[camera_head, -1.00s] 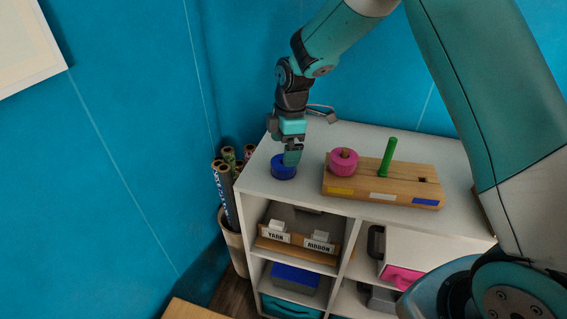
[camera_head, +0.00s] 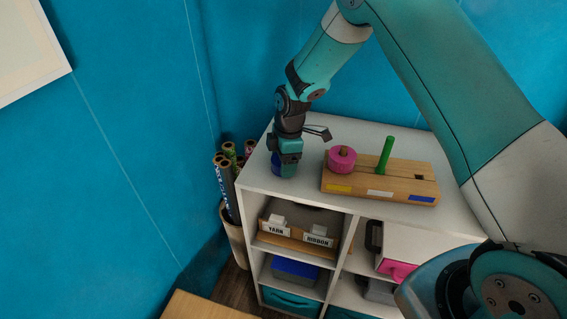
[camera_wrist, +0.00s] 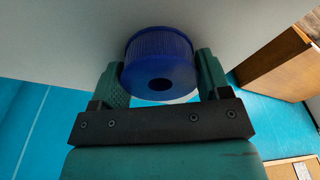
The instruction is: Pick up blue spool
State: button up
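The blue spool (camera_wrist: 160,52) is a short ribbed cylinder with a dark centre hole. In the wrist view it lies between the two fingers of my gripper (camera_wrist: 161,75), one close along each side. I cannot tell whether both fingers press on it. In the head view my gripper (camera_head: 285,170) is low over the white shelf top. The blue spool (camera_head: 275,163) is mostly hidden behind it, with only its left edge showing.
A bin of rolls (camera_head: 236,238) stands left of the unit. Cubbies below hold boxes.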

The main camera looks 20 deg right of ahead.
dwell(0.3)
notch_tip(320, 180, up, 20)
jog(key=b, duration=0.3)
jog(key=shift+b, duration=0.35)
jog(key=o, duration=0.4)
jog(key=c, duration=0.8)
jog(key=shift+c, duration=0.2)
jog(key=shift+f, duration=0.1)
